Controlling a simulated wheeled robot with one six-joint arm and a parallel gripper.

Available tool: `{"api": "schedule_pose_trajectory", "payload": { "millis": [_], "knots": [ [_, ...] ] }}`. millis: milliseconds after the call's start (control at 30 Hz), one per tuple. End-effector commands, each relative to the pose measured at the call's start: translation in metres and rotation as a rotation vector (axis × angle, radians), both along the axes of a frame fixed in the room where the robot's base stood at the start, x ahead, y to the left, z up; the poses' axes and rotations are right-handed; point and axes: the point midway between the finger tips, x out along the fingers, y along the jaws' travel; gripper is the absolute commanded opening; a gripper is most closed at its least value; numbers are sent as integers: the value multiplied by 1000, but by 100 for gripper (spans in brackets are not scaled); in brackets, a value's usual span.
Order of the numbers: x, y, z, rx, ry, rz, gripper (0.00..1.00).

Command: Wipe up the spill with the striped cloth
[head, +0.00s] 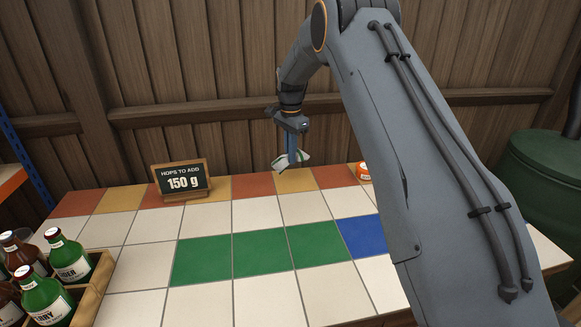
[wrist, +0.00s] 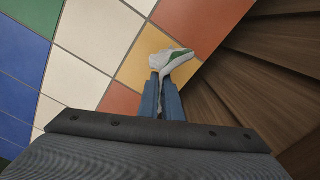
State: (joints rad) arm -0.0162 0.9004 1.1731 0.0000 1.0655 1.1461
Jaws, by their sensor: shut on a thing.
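My gripper (head: 291,156) is shut on the striped cloth (head: 284,162), a bunched white cloth with a green stripe. The gripper points down near the back edge of the tiled counter (head: 254,215), over the yellow and orange tiles. In the wrist view the cloth (wrist: 174,60) sticks out from between the blue fingertips (wrist: 162,84). I cannot tell whether the cloth touches the counter. I see no spill on the visible tiles; my arm hides part of the counter at the right.
An orange-labelled round item (head: 363,172) sits right of the gripper, partly behind my arm. A wooden crate (head: 94,291) of bottles stands front left. A plank wall (head: 200,60) rises behind. The middle tiles are clear.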

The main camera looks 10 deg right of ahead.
Motion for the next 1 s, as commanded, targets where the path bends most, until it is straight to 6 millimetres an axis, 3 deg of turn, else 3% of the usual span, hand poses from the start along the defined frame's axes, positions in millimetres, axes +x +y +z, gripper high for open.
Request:
{"api": "schedule_pose_trajectory", "payload": {
  "millis": [433,1000],
  "knots": [
    [-1,-1,34,0,2,-1,0],
    [-1,-1,36,0,2,-1,0]
  ]
}}
